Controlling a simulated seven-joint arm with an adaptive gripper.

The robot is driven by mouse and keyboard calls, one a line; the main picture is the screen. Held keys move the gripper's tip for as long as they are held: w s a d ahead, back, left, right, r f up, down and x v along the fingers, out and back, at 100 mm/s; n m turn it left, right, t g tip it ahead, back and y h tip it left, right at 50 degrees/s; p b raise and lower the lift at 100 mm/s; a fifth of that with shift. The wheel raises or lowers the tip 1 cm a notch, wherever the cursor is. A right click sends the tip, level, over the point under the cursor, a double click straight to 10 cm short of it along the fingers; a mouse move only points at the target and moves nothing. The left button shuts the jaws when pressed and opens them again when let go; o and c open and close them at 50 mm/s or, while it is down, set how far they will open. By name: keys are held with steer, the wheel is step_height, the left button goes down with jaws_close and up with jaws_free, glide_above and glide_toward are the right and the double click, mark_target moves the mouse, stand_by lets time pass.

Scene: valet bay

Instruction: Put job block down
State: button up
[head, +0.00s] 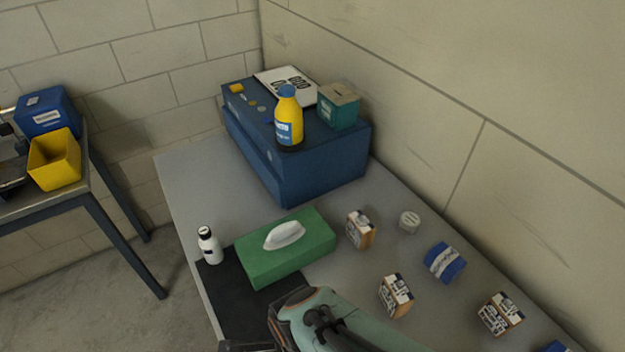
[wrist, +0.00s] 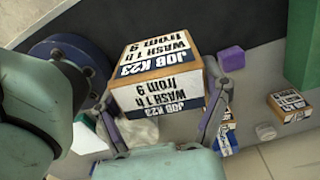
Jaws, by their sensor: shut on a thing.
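My gripper (wrist: 163,92) is shut on the job block (wrist: 160,62), with one finger on each side. The block is a wooden-brown box with white and dark blue labels reading "JOB K23 WASH 1h from 9" in the wrist view. It looks held above the surface; the exact gap cannot be told. In the head view my arm enters at the bottom, over the near part of the black mat (head: 238,292), and the held block is not clearly visible. Similar labelled blocks stand on the grey table (head: 190,180): one (head: 360,229), another (head: 395,296), and a third (head: 500,314).
A green tissue box (head: 300,255) lies partly on the mat, beside a white bottle (head: 209,246). A round tin (head: 409,221) and a blue pack (head: 445,262) are to the right. A blue chest (head: 325,170) at the back carries a yellow bottle (head: 288,122) and teal box (head: 338,108).

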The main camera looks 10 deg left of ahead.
steer(key=shift+s+d+r+n, duration=0.3)
steer(key=shift+s+d, duration=0.2)
steer(key=shift+d, duration=0.1)
steer(key=w+a+r+n, duration=0.2)
steer(key=w+a+r, duration=0.2)
steer(key=w+r, duration=0.15)
glide_above(279, 253)
steer(key=shift+m, duration=0.4)
step_height(279, 253, down, 8)
steer(key=shift+s+d+f, duration=0.1)
steer(key=shift+f, duration=1.8)
steer(key=shift+f, duration=0.15)
steer(key=o, duration=1.2)
